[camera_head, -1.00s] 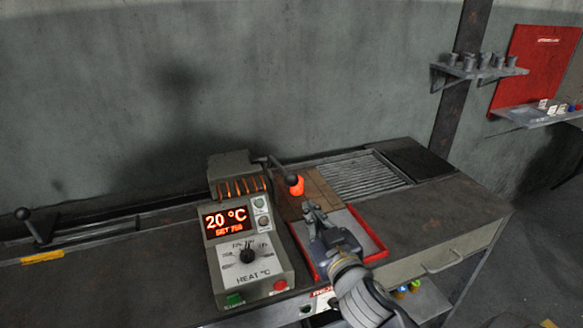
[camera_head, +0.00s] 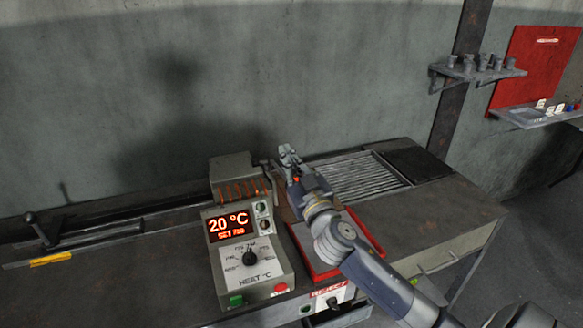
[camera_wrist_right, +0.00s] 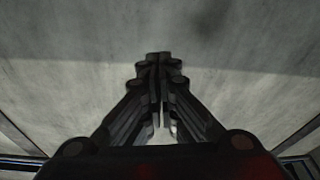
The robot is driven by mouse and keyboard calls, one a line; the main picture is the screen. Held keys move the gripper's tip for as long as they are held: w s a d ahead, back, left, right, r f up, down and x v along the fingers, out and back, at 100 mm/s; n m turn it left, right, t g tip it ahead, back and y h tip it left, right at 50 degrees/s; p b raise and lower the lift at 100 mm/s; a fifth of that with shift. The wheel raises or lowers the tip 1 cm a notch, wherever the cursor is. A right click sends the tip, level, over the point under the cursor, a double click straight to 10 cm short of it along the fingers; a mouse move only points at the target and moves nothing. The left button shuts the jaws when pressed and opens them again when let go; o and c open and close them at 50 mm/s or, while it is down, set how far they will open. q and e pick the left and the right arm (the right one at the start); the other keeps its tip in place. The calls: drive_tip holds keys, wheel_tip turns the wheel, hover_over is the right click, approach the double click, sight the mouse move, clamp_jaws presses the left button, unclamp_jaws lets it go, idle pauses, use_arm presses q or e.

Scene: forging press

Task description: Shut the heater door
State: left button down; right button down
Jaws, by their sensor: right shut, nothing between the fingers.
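The heater (camera_head: 232,167) is a small grey box with orange-glowing slots, behind its control panel (camera_head: 222,256), whose display reads 20 °C. A dark bar at the heater's right side is mostly covered by my right gripper (camera_head: 287,152); whether the door is open I cannot tell. My right gripper is raised just right of the heater, fingers pointing up and away. Its fingers are together and empty, which also shows in the right wrist view (camera_wrist_right: 158,60). My left gripper is out of view.
A red-rimmed tray (camera_head: 372,240) lies under my right arm. A ribbed grey plate (camera_head: 362,180) and a dark plate (camera_head: 418,163) lie to the right. A lever with a ball knob (camera_head: 30,217) stands at far left. The wall is close behind the bench.

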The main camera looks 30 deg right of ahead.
drive_tip(key=shift+s+d+f, duration=0.1)
drive_tip(key=shift+s+f, duration=0.15)
drive_tip(key=shift+f, duration=0.75)
drive_tip(key=shift+s+d+f, duration=0.1)
drive_tip(key=shift+s+f, duration=0.1)
drive_tip(key=shift+f, duration=0.8)
drive_tip(key=s+f+t+b, duration=0.1)
drive_tip(key=s+f+b, duration=0.2)
drive_tip(key=f+b, duration=0.5)
drive_tip(key=a+b, duration=0.1)
drive_tip(key=b, duration=0.5)
drive_tip(key=shift+f, duration=0.4)
drive_tip(key=shift+s+d+f, duration=0.1)
